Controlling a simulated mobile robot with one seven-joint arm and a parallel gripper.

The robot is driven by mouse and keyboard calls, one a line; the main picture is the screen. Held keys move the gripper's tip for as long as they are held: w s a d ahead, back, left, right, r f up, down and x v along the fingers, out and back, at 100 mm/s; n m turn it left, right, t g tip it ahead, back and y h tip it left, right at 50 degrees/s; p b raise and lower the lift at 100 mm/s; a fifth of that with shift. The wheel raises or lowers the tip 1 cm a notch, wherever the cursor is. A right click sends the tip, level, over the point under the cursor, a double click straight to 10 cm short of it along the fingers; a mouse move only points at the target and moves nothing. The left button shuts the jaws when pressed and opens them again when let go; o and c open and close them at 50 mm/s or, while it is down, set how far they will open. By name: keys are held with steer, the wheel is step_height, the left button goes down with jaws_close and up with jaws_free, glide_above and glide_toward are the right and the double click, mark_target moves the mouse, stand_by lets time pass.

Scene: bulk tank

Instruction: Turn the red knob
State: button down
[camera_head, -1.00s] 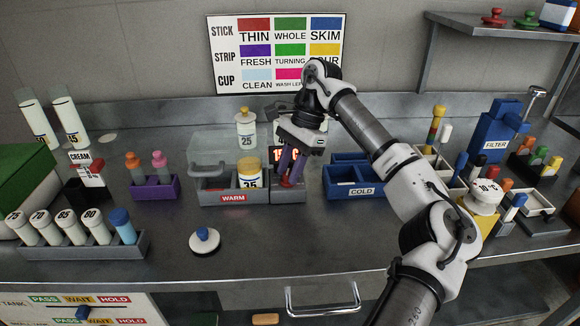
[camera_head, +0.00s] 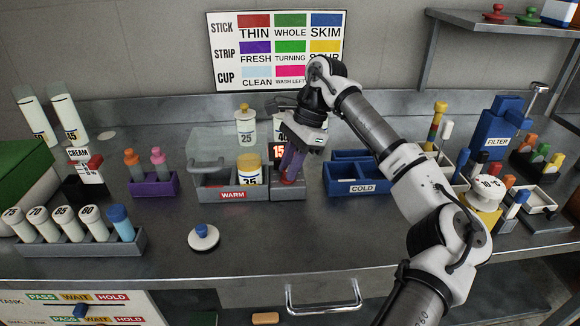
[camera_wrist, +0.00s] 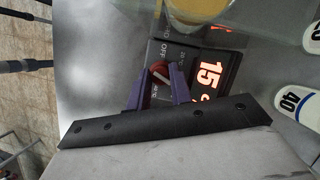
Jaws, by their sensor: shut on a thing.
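The red knob (camera_wrist: 160,74) sits on a dark control panel beside a lit display (camera_wrist: 206,76) in the wrist view. Small white markings, one reading OFF, surround the knob. My gripper (camera_wrist: 160,85) is shut on the knob, with one purple finger on each side of it. In the head view, my gripper (camera_head: 290,168) reaches down to the grey heater unit (camera_head: 288,194), right of the tray marked WARM. Part of the red knob (camera_head: 288,180) shows below the fingers, and the fingers and wrist hide part of the display.
The WARM tray (camera_head: 233,196) with a yellow-capped jar (camera_head: 250,170) stands close on the left. The blue COLD tray (camera_head: 362,190) stands close on the right. A blue-topped white lid (camera_head: 203,237) lies in front on open counter. Bottles stand behind the unit.

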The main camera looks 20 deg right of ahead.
steer(key=m+t+b, duration=0.1)
steer(key=m, duration=0.1)
steer(key=m+t+b, duration=0.1)
steer(key=m+b, duration=0.2)
steer(key=m, duration=0.2)
steer(key=shift+s+f+t+h+b, duration=0.2)
steer(key=shift+s+t+h+b, duration=0.1)
steer(key=shift+t+b, duration=0.1)
steer(key=m+t+b, duration=0.1)
steer(key=m+b, duration=0.1)
steer(key=m, duration=0.1)
steer(key=shift+m+h, duration=0.3)
steer(key=shift+h, duration=0.1)
steer(key=shift+a+r+m+t+h+b, duration=0.15)
steer(key=shift+m+t+h+b, duration=0.2)
steer(key=shift+m+b, duration=0.9)
steer(key=shift+s+m, duration=0.1)
steer(key=shift+m, duration=0.25)
steer(key=c, duration=1.5)
jaws_free()
steer(key=shift+c, duration=0.2)
